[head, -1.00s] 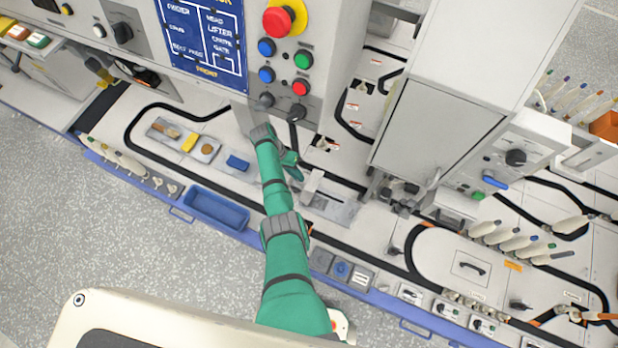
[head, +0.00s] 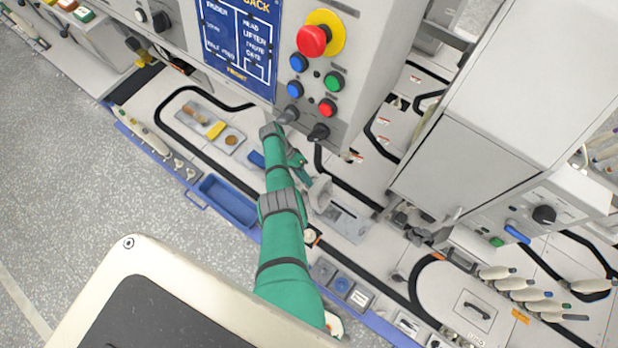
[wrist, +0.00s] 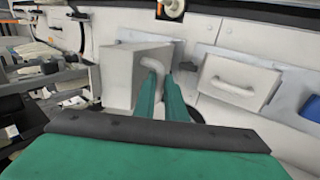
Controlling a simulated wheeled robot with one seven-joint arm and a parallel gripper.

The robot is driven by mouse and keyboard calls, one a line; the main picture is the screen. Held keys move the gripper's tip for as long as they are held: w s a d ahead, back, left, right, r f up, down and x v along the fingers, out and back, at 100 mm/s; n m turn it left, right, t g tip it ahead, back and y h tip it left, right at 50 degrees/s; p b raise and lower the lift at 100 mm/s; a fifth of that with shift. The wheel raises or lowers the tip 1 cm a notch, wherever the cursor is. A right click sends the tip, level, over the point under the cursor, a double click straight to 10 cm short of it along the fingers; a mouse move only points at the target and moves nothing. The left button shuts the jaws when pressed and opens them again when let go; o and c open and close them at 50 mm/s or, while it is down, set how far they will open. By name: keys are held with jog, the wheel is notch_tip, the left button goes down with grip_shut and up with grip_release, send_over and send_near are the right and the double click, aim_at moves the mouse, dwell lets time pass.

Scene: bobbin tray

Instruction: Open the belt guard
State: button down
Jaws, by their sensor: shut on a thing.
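The belt guard looks to be the pale grey box-like cover (wrist: 120,76) at the centre left of the wrist view. A curved handle (wrist: 154,66) stands on its side. My gripper (wrist: 165,82) has its two green fingers at this handle, shut on it. In the head view my gripper (head: 306,181) is low over the machine deck, beside a pale raised piece (head: 320,194) that appears to be the same guard. My arm hides part of it, and how far it is open is hard to tell.
A pale panel with its own handle (wrist: 234,88) is right of the guard in the wrist view. The control box with a red stop button (head: 313,40) stands above my arm. A tall grey cabinet (head: 460,165) stands to the right, a blue tray (head: 228,202) to the left.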

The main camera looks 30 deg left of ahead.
jog(key=shift+s+f, duration=0.3)
jog(key=shift+s, duration=0.15)
jog(key=c, duration=1.8)
grip_release()
jog(key=shift+r, duration=0.1)
jog(key=shift+w+r, duration=0.1)
jog(key=shift+w, duration=0.15)
jog(key=shift+a+r, duration=0.1)
jog(key=shift+a, duration=0.05)
jog(key=v, duration=1)
jog(key=shift+a+r, duration=0.2)
jog(key=shift+w, duration=0.1)
